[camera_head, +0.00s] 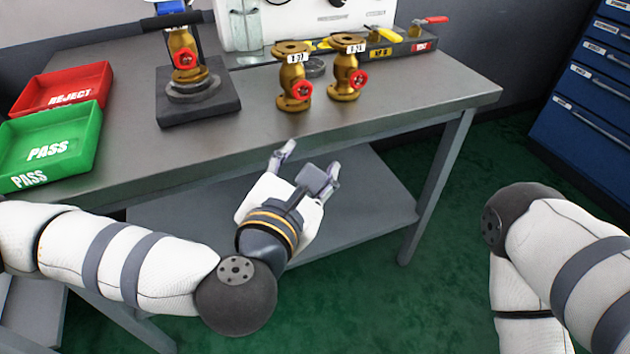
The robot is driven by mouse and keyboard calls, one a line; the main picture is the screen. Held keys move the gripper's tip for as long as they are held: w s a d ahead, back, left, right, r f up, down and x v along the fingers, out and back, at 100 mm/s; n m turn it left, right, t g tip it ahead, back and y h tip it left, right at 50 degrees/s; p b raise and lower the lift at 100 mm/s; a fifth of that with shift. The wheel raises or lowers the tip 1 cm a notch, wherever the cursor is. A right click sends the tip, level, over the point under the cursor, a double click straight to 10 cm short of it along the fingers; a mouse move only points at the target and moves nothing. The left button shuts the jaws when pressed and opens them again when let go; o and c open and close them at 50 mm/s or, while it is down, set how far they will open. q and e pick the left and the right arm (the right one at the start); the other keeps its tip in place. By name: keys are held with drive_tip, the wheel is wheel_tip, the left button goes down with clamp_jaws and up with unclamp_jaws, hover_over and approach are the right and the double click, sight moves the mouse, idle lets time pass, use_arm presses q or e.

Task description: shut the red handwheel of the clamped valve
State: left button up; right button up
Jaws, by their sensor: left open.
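The clamped valve (183,48) is brass and stands upright on a dark round fixture (194,87) on a black base plate (222,99), at the back left of the bench. Its red handwheel (185,58) faces the front. My left gripper (309,160) is open and empty at the bench's front edge, below and to the right of the clamped valve and well apart from it. My right gripper is out of view; only part of my right arm shows at the right.
Two loose brass valves with red handwheels, one left (293,82) and one right (346,75), stand mid-bench. A red REJECT tray (107,72) and a green PASS tray (92,140) lie at left. A tool tray (408,47) is behind. The grey bench's (430,90) right part is clear.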

use_arm(q)
drive_tip(key=shift+s+d+f+m+g+h, duration=0.4)
drive_tip(key=shift+s+d+f+m+g, duration=0.1)
drive_tip(key=shift+s+f+m, duration=0.25)
drive_tip(key=shift+s+d+f+m+g+h, duration=0.4)
drive_tip(key=shift+s+d+f+m, duration=0.15)
drive_tip(key=shift+m, duration=0.3)
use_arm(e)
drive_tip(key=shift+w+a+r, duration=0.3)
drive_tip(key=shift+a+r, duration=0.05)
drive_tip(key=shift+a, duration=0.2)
